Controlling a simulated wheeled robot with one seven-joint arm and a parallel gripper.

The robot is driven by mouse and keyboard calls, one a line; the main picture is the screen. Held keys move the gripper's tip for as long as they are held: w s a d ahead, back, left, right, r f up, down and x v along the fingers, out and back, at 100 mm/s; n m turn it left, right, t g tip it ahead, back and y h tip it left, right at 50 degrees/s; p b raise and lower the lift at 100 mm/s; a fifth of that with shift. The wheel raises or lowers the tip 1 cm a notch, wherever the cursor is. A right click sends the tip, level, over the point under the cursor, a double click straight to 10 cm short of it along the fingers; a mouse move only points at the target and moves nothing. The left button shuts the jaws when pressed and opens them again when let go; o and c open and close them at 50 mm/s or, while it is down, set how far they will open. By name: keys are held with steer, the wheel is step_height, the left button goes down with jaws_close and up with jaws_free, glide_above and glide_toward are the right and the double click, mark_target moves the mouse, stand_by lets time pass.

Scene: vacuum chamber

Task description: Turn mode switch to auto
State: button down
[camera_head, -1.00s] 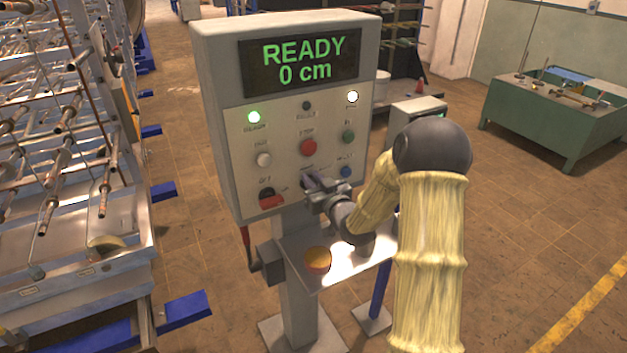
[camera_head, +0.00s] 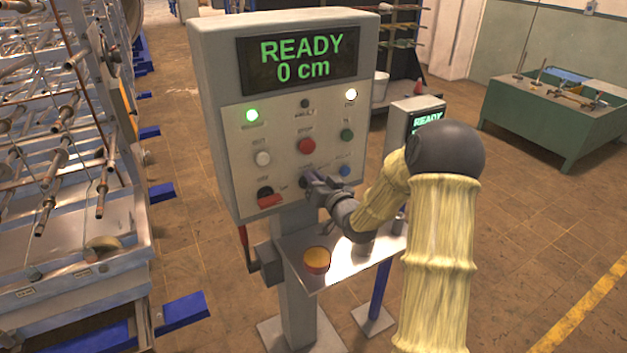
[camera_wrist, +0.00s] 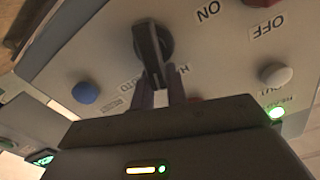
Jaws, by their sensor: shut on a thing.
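The mode switch is a black rotary knob with a bar-shaped handle (camera_wrist: 150,45) on the grey control panel (camera_head: 230,150). In the head view it sits low on the panel, mostly hidden by my gripper (camera_head: 313,183). In the wrist view my gripper (camera_wrist: 164,92) is shut on the near end of the handle, with a finger on either side. A partly hidden label ending in "UTO" (camera_wrist: 118,105) lies left of the handle, and another label, starting with H, lies to its right. I cannot tell which label the handle points to.
The panel display (camera_head: 300,58) reads "READY 0 cm". A blue button (camera_head: 344,170), a red button (camera_head: 306,146) and a red-handled switch (camera_head: 270,201) are close around my gripper. A shelf with a red-and-yellow button (camera_head: 317,260) is below. A metal rack (camera_head: 70,200) stands left.

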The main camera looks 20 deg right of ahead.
steer(key=m, duration=0.2)
steer(key=d+f+m, duration=0.1)
steer(key=m, duration=0.2)
steer(key=f+m, duration=0.1)
steer(key=m, duration=0.2)
steer(key=shift+d, duration=0.2)
stand_by(0.4)
steer(key=c, duration=1.4)
jaws_free()
steer(key=shift+w, duration=0.1)
steer(key=shift+r, duration=0.15)
steer(key=shift+d, duration=0.1)
